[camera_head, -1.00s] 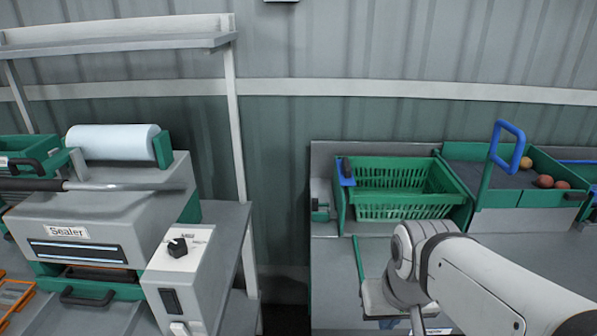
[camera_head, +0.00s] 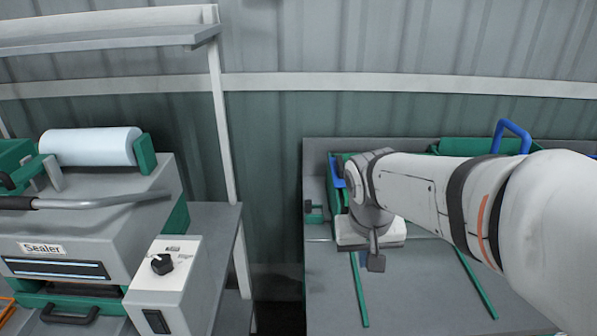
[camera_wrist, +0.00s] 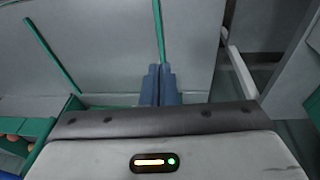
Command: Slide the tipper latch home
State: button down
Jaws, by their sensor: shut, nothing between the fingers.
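The tipper frame (camera_head: 333,190) is green and stands at the back left of the right-hand bench. Its blue part (camera_head: 338,170) shows just left of my wrist. No latch shows clearly in the wrist view.
Two thin green strips (camera_head: 359,290) (camera_head: 476,284) lie along the grey bench top (camera_head: 415,300), which is otherwise clear in front. A blue hoop handle (camera_head: 513,130) rises at the back right. A sealer (camera_head: 70,235) stands left, across a gap.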

jog(key=w+a+h+p, duration=0.15)
jog(key=w+a, duration=0.35)
jog(key=w, duration=0.5)
jog(key=w+a+h+p, duration=0.1)
jog(key=w+a+p, duration=0.1)
jog(key=w+a, duration=0.5)
jog(key=w+a+f+m+t+h+p, duration=0.1)
jog(key=w+a+f, duration=0.4)
jog(key=w+a, duration=0.5)
jog(key=shift+w+t+h+p, duration=0.55)
jog(key=shift+w+t, duration=0.25)
jog(key=shift+w, duration=0.35)
jog(key=p, duration=0.4)
send_near(313, 208)
notch_tip(313, 208, down, 3)
jog(key=shift+w+a+f, duration=0.25)
jog(key=shift+w+a, duration=0.05)
jog(key=shift+w, duration=0.15)
jog(key=shift+f, duration=0.1)
